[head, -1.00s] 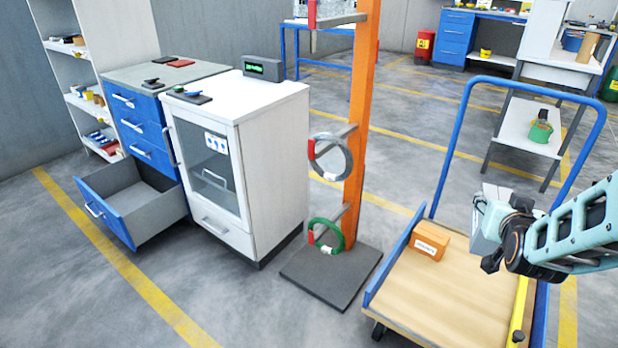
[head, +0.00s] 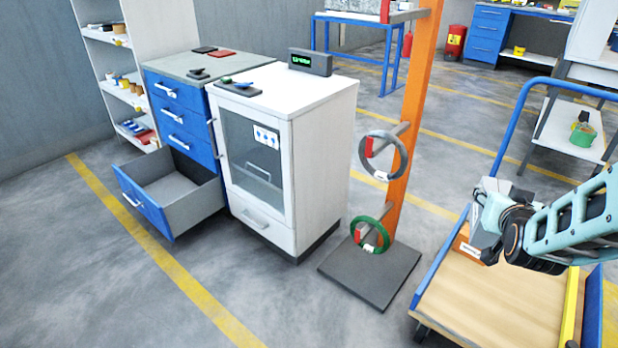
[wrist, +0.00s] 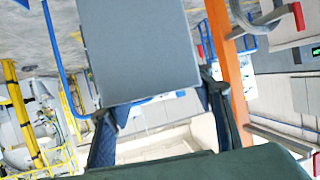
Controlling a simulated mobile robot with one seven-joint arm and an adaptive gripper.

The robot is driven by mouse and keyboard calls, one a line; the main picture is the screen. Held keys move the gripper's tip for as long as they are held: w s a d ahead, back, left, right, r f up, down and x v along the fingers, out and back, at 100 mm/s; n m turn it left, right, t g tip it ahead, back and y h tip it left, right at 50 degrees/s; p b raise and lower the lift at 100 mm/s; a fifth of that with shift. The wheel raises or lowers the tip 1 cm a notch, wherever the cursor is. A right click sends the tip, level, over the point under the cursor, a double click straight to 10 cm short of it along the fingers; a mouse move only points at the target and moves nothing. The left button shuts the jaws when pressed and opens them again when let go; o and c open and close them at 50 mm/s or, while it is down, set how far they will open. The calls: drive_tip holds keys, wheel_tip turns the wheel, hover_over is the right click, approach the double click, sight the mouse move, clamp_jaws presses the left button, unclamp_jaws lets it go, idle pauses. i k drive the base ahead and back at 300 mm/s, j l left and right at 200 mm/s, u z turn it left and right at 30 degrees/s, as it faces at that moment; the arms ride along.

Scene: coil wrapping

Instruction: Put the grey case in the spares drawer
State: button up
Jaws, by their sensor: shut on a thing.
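My gripper (head: 484,218) is at the right of the head view, above the trolley. It is shut on the grey case (wrist: 140,50), which fills the upper middle of the wrist view between the two fingers. In the head view the grey case (head: 482,236) shows partly, the rest hidden by my gripper. An open drawer (head: 172,192) with a blue front stands pulled out at the bottom of the blue drawer unit at left. It looks empty. No label on it can be read. My gripper is far to the right of it.
A white cabinet (head: 268,185) stands beside the drawer unit. An orange post (head: 408,120) with coils on hooks and a dark base plate (head: 368,272) stands between it and the trolley (head: 500,298). An orange box (head: 462,240) is on the trolley. Floor before the drawer is clear.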

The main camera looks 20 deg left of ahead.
sight(174, 196)
drive_tip(key=j, duration=0.45)
drive_tip(key=i+j+u, duration=0.15)
drive_tip(key=j, duration=0.75)
drive_tip(key=i+j+u, duration=0.1)
drive_tip(key=j, duration=0.3)
drive_tip(key=i+j, duration=0.1)
drive_tip(key=j, duration=0.35)
drive_tip(key=i+j+u, duration=0.15)
drive_tip(key=j, duration=0.7)
drive_tip(key=i, duration=1)
drive_tip(key=i+j, duration=0.2)
drive_tip(key=j, duration=0.15)
